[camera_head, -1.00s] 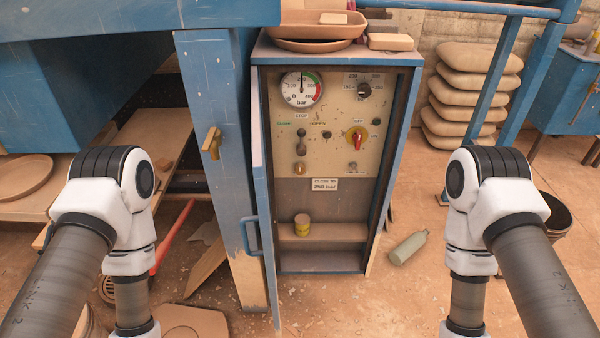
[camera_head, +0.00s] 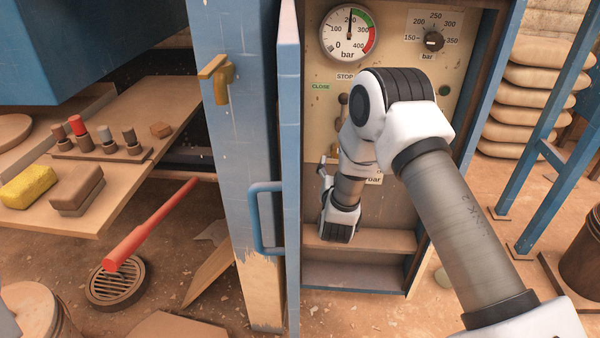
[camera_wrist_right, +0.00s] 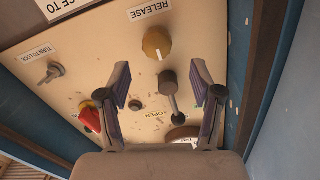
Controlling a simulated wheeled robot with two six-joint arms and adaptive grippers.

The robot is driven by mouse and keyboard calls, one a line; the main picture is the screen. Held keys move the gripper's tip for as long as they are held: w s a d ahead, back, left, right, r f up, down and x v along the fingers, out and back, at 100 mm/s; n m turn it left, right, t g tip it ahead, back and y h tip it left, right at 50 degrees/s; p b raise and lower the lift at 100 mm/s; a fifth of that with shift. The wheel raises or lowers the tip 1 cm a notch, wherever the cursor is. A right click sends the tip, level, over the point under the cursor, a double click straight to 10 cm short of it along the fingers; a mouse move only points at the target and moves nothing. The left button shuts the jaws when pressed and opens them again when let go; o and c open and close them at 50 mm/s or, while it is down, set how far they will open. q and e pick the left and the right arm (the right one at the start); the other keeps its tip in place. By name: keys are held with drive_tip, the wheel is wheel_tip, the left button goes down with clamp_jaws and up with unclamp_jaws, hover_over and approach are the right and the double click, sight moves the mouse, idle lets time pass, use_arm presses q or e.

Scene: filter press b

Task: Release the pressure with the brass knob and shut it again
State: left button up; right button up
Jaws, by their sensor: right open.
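The brass knob (camera_wrist_right: 157,43), round with a pale pointer mark, sits on the cream control panel under the RELEASE label in the right wrist view. In the head view my right arm hides it. My right gripper (camera_wrist_right: 161,78) is open, its two fingers pointing at the panel, with the knob ahead of and between the fingertips. A dark lever (camera_wrist_right: 171,90) shows between the fingers. In the head view the gripper (camera_head: 323,172) is small and partly hidden by my arm. The pressure gauge (camera_head: 348,33) has its needle pointing nearly straight up. My left gripper is out of view.
A red knob (camera_wrist_right: 89,117) and a key switch (camera_wrist_right: 50,73) are on the panel near the gripper. The blue cabinet door (camera_head: 289,150) stands open at left with its handle (camera_head: 262,215). A dark pressure dial (camera_head: 433,41) is at upper right.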

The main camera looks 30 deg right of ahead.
drive_tip(key=b+x, duration=0.1)
drive_tip(key=x, duration=0.7)
drive_tip(key=shift+s+d+b, duration=0.15)
drive_tip(key=shift+d+b, duration=0.05)
drive_tip(key=shift+b, duration=0.1)
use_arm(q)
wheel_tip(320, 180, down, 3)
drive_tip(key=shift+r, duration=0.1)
use_arm(e)
drive_tip(key=c, duration=1.1)
